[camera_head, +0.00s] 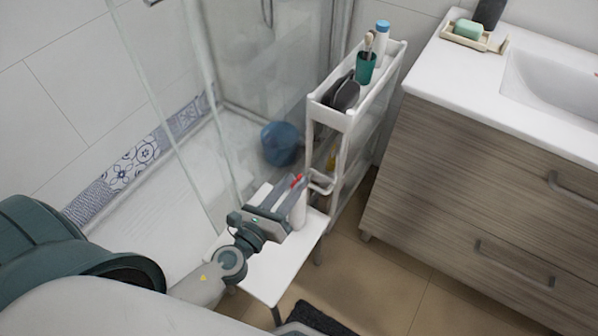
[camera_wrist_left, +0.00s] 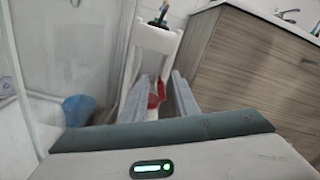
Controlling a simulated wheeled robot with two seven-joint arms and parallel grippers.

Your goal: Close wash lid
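A white wash bottle (camera_head: 299,212) stands on a small white stool (camera_head: 262,275), partly hidden behind my left gripper. Its red lid (camera_head: 297,181) shows just past the fingers. In the left wrist view, one red part of the lid (camera_wrist_left: 161,88) stands up above a lower red part (camera_wrist_left: 152,101), so the lid looks raised. My left gripper (camera_head: 287,190) is close to the bottle top. In the wrist view its two fingers (camera_wrist_left: 157,95) are apart, with the red parts showing between them. Contact cannot be told. My right gripper is not in view.
A narrow white cart (camera_head: 318,113) with a green cup (camera_head: 365,69) and bottles stands just behind the stool. A wood-front vanity (camera_head: 450,180) is at the right. Glass shower panels and a blue bucket (camera_head: 281,144) are behind and left. A dark mat (camera_head: 318,319) lies in front.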

